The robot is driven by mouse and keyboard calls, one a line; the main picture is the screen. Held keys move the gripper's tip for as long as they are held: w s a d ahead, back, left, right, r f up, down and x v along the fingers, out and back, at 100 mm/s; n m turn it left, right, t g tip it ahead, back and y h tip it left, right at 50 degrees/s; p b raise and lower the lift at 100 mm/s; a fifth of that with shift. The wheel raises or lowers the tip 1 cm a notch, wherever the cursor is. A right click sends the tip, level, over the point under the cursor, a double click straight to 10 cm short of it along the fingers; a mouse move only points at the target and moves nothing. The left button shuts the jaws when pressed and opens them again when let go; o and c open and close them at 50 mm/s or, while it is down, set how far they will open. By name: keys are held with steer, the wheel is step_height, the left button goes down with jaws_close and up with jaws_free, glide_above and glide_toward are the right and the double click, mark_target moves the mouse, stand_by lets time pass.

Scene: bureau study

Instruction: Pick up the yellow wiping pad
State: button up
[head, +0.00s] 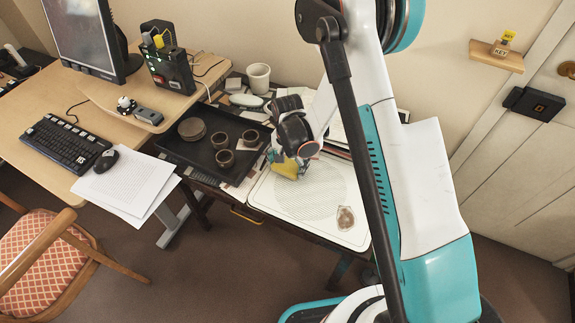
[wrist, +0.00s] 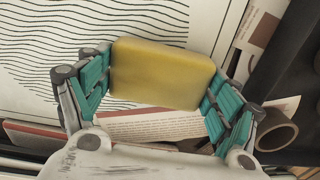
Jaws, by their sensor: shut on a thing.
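The yellow wiping pad (wrist: 162,73) is a plain, rounded block in the wrist view. My gripper (wrist: 160,85) has its teal-padded fingers against the pad's left and right ends. In the head view, the pad (head: 287,168) is partly hidden by my gripper (head: 292,160) at the upper left part of the white patterned board (head: 320,232). I cannot tell whether the pad touches the board or is just above it. In the wrist view, a printed booklet (wrist: 150,125) shows below the pad.
A black tray (head: 178,152) with small brown cups stands left of the board. A small brownish object (head: 345,217) lies on the board's right part. A white mug (head: 258,77) and loose papers are behind. A keyboard (head: 66,143) and monitor (head: 88,36) are at left.

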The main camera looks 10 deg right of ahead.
mark_target(288, 164)
step_height(288, 164, up, 20)
steer(key=p, duration=0.6)
steer(key=o, duration=0.3)
steer(key=shift+c, duration=1.1)
steer(key=shift+d+f, duration=0.1)
steer(key=shift+f, duration=0.05)
